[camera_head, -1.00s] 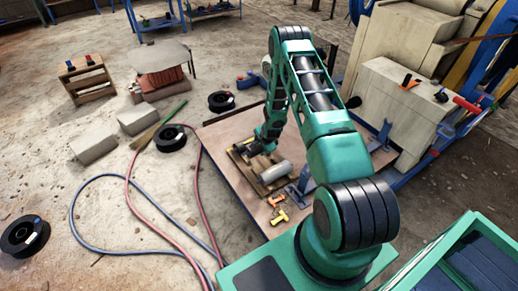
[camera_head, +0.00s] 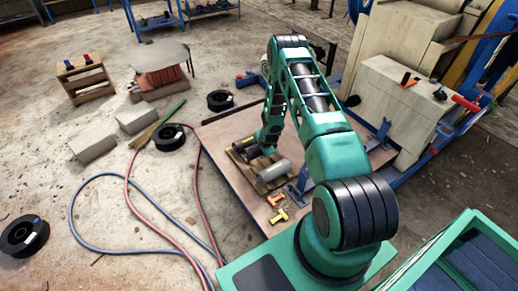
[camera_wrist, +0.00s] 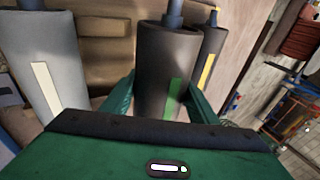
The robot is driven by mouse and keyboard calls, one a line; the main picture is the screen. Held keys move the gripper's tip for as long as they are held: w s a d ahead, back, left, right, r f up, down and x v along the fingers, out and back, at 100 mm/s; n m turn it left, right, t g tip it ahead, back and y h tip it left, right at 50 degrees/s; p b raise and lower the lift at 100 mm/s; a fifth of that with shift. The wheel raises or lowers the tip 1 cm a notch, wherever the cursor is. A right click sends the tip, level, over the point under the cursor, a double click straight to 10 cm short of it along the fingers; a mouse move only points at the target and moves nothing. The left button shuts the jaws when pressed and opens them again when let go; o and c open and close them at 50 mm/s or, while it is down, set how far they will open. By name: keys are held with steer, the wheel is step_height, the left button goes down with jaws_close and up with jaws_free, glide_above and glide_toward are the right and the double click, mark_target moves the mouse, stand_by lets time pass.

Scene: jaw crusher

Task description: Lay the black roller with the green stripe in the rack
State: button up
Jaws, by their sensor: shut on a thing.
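In the wrist view the black roller with the green stripe (camera_wrist: 165,68) is between my fingers. My gripper (camera_wrist: 160,108) is shut on it. A grey roller with a white stripe (camera_wrist: 43,70) is at its left, and a dark roller with a yellow stripe (camera_wrist: 211,45) is close at its right, partly hidden. The wooden rack (camera_wrist: 103,27) shows behind them. In the head view my gripper (camera_head: 265,146) is over the rack (camera_head: 264,187), beside the grey roller (camera_head: 275,172). Whether the held roller touches the rack cannot be told.
The rack is on a low table (camera_head: 222,130). Orange and yellow fittings (camera_head: 278,215) lie near its front edge, and a blue bracket (camera_head: 300,187) stands right of the rack. A pale machine block (camera_head: 395,110) rises behind at the right. Hoses (camera_head: 135,200) lie on the floor at left.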

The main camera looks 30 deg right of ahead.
steer(key=shift+f, duration=1.3)
steer(key=shift+f, duration=0.8)
stand_by(1.1)
steer(key=o, duration=1.9)
steer(key=shift+c, duration=0.2)
steer(key=shift+s, duration=0.15)
steer(key=shift+s+f, duration=0.2)
steer(key=shift+s, duration=0.15)
steer(key=v, duration=0.7)
steer(key=w+v, duration=0.1)
steer(key=v, duration=0.2)
steer(key=shift+s+r, duration=0.2)
steer(key=shift+r, duration=0.35)
steer(key=shift+r, duration=0.1)
